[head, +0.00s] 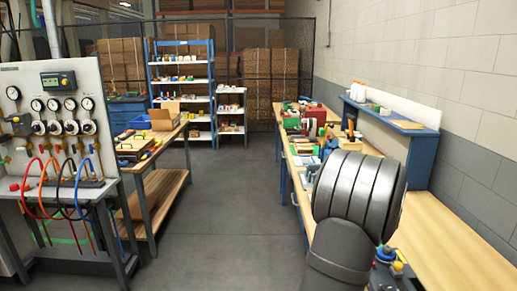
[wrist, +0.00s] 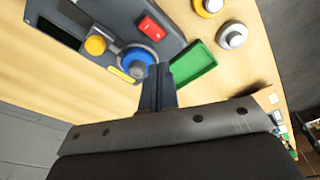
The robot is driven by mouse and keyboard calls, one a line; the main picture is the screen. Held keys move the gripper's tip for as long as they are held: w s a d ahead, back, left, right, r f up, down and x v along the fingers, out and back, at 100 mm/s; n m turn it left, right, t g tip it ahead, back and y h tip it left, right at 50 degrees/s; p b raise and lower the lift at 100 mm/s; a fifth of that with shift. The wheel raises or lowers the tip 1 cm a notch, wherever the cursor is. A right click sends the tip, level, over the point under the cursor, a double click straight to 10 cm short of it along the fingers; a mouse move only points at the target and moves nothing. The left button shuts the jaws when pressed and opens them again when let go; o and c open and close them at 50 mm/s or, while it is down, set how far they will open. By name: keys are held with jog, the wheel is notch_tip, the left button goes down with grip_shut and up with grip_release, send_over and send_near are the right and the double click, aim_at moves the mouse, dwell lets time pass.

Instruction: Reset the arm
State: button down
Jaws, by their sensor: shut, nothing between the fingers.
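My gripper (wrist: 157,70) is shut and empty in the wrist view, its dark fingers pressed together. The fingertips appear close to a blue-ringed knob (wrist: 136,60) on a dark grey control panel (wrist: 110,28); I cannot tell whether they touch. The panel also carries a yellow button (wrist: 95,45) and a red switch (wrist: 151,27). A green tray (wrist: 194,63) lies just right of the fingers. In the head view my dark arm covers the workbench middle and hides the gripper; part of the panel's blue and yellow fittings (head: 387,254) shows beside it.
A white-topped disc (wrist: 232,35) and a yellow-topped one (wrist: 208,6) stand on the wooden bench (head: 455,245). Small items crowd the bench's far end. A gauge panel (head: 65,115) stands left. The grey floor aisle (head: 235,190) is clear.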

jog(key=s+f, duration=0.1)
jog(key=f, duration=0.2)
jog(key=shift+s, duration=0.4)
jog(key=shift+s+f, duration=0.3)
jog(key=shift+f, duration=0.05)
notch_tip(320, 180, up, 8)
jog(key=s+n+h, duration=0.1)
jog(key=s+n, duration=0.1)
jog(key=shift+f, duration=0.2)
jog(key=shift+w+f, duration=0.1)
jog(key=shift+f, duration=0.05)
